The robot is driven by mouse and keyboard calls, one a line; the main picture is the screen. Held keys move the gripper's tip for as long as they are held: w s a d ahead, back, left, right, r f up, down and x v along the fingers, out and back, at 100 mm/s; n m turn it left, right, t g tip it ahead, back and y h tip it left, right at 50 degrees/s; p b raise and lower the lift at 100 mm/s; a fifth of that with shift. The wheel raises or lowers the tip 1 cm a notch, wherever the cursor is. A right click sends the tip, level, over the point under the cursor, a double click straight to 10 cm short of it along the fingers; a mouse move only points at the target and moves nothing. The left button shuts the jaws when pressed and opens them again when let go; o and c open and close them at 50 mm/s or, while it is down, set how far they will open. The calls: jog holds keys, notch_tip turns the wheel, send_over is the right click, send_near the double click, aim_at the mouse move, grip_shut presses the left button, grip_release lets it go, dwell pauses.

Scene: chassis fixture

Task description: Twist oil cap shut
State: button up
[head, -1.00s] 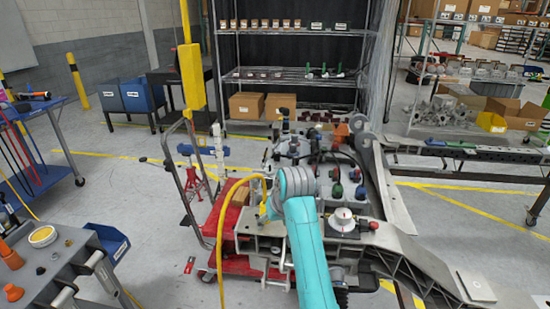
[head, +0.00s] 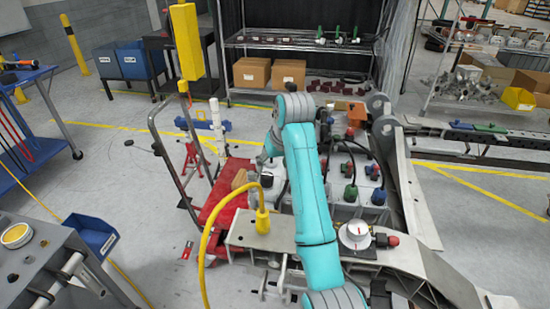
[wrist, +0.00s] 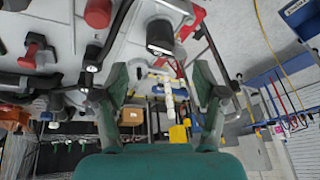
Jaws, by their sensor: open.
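My gripper (wrist: 160,72) is open and empty in the wrist view, its two dark green fingers spread apart. A black cap-like fitting with a pale end (wrist: 160,36) shows beyond the gap between the fingertips, apart from them. Red knobs (wrist: 98,12) sit on the grey housing at the upper left of that view. In the head view my teal arm reaches over the chassis fixture (head: 415,200) and hides much of its middle; the gripper is mostly hidden there. Green (head: 350,192) and blue caps stand on the housing right of the arm. I cannot tell which fitting is the oil cap.
A white round dial (head: 355,234) with a red knob sits right of my arm. A yellow hose (head: 208,235) loops left of it, by a red cart (head: 222,198). A grey cart (head: 45,270) stands at the lower left. Floor between the carts is mostly clear.

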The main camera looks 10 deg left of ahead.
aim_at(266, 178)
jog(key=x, duration=0.9)
jog(key=shift+f, duration=0.15)
grip_shut()
jog(key=shift+a+m, duration=0.2)
jog(key=shift+m, duration=0.5)
jog(key=shift+m+t+h, duration=0.4)
jog(key=shift+m+h, duration=0.3)
jog(key=shift+m, duration=0.6)
jog(key=shift+s, duration=0.1)
jog(key=m+h, duration=0.1)
jog(key=m, duration=0.1)
jog(key=shift+a+f+m, duration=0.1)
jog(key=shift+m, duration=0.2)
jog(key=shift+m+h, duration=0.3)
jog(key=shift+m, duration=0.5)
